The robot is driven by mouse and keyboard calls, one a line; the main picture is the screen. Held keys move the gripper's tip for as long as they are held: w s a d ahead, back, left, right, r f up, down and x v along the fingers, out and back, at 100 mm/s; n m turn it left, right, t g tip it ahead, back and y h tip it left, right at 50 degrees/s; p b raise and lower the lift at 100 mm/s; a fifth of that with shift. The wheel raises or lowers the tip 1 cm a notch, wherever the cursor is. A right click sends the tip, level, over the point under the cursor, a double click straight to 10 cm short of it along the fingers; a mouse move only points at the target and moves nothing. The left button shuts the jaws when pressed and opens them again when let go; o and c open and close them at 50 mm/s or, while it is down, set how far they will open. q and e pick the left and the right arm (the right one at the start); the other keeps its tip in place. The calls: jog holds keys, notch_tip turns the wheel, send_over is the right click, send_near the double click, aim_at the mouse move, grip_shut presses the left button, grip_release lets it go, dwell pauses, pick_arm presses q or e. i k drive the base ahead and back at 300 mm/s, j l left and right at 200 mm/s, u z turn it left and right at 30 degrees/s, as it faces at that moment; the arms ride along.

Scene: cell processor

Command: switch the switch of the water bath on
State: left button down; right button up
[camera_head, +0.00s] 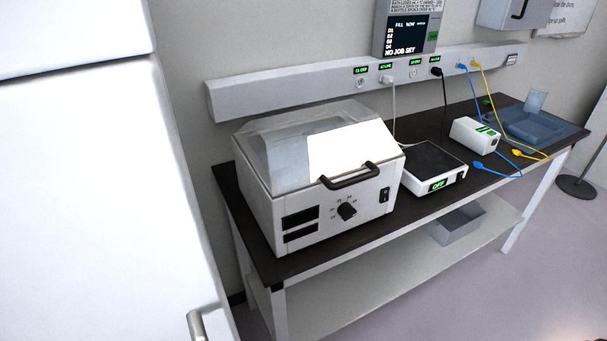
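The water bath (262,201) is a white box with a clear sloped lid and a black lid handle (349,176). It stands on the left part of the dark bench top. Its front panel carries a black round knob (347,211), two dark display windows (300,223) and a small black rocker switch (384,195) at the right end. The displays look unlit. I cannot tell the rocker's position at this size. Neither of my grippers is in view.
A white device with a dark top and an "OFF" display (438,185) stands right of the bath. A small white box (475,135) and blue and yellow cables lie farther right. A white cabinet (100,190) fills the left. Floor in front of the bench is clear.

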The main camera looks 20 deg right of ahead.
aim_at(384, 196)
jog(key=z, duration=1.25)
jog(key=l, duration=0.1)
